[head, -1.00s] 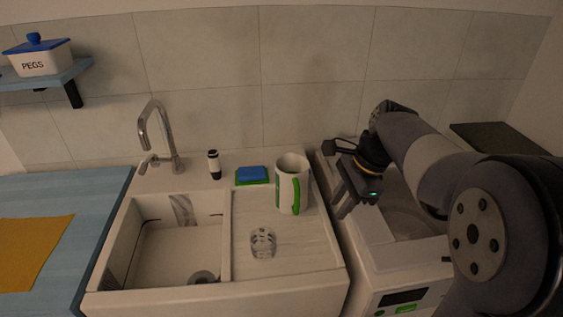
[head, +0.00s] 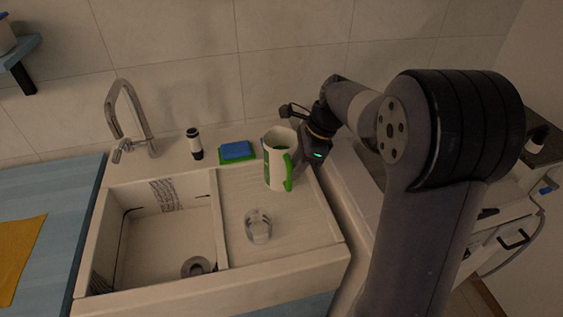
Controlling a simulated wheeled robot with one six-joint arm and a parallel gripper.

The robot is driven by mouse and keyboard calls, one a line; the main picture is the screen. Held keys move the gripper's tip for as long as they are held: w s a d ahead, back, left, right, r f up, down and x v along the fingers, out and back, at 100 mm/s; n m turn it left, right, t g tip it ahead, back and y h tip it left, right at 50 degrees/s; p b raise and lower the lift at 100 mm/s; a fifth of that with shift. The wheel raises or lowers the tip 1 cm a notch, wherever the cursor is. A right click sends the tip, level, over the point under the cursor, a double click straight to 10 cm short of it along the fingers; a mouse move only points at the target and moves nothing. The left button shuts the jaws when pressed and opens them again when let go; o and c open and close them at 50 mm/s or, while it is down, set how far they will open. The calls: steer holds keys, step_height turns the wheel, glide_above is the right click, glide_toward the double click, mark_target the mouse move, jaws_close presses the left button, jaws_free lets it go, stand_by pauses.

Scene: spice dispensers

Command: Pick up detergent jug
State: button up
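The detergent jug (head: 275,168) is a white, open-topped jug with a green handle on its right side. It stands upright on the ribbed drainboard, right of the sink basin. My gripper (head: 300,167) is close against the jug's right side, by the handle. Its fingers are mostly hidden by the jug and handle, so I cannot tell whether they touch it or how far apart they are.
A clear glass (head: 258,226) stands on the drainboard in front of the jug. The faucet (head: 128,120) rises at the back left.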

steer(key=shift+x, duration=1.4)
steer(key=shift+c, duration=0.5)
jaws_close()
steer(key=shift+r, duration=0.15)
